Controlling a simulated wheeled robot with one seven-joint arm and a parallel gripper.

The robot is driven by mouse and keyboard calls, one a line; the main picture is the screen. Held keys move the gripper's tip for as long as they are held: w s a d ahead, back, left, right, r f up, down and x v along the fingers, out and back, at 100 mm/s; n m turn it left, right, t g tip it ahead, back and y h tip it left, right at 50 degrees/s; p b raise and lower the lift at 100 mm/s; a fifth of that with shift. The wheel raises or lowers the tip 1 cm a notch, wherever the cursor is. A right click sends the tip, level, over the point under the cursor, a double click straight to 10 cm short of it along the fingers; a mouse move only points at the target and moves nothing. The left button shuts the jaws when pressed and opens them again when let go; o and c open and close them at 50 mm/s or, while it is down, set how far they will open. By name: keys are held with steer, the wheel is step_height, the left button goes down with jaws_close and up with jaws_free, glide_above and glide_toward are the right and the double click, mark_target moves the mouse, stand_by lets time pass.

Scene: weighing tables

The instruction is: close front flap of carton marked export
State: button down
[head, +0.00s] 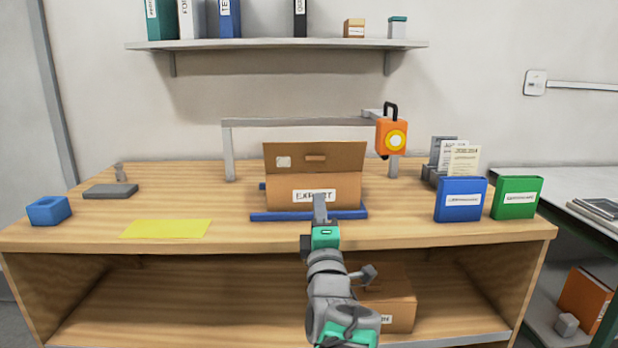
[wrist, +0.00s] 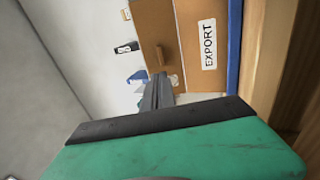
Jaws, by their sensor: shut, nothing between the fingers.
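The brown carton marked EXPORT (head: 283,202) sits on a blue frame (head: 285,216) in the middle of the table. Its label faces me and also shows sideways in the wrist view (wrist: 209,44). A darker flap (head: 345,155) with a small tab stands raised along the carton's top front edge. The flap also shows in the wrist view (wrist: 152,25). It hides the carton's opening. My gripper (head: 320,202) is shut and empty, in front of the carton and overlapping the label's lower part. In the wrist view its fingers (wrist: 160,80) appear near the flap's tab; contact cannot be told.
A grey rail (head: 300,122) stands behind the carton, with an orange lamp (head: 392,137) at its right. Blue (head: 461,187) and green (head: 517,185) binders stand to the right. A yellow sheet (head: 166,229) lies left, with clear table around it. Another carton (head: 398,305) is on the lower shelf.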

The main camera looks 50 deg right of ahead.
mark_target(315, 161)
steer(key=x, duration=1.2)
steer(key=shift+s+d+p, duration=0.1)
steer(key=shift+p, duration=0.25)
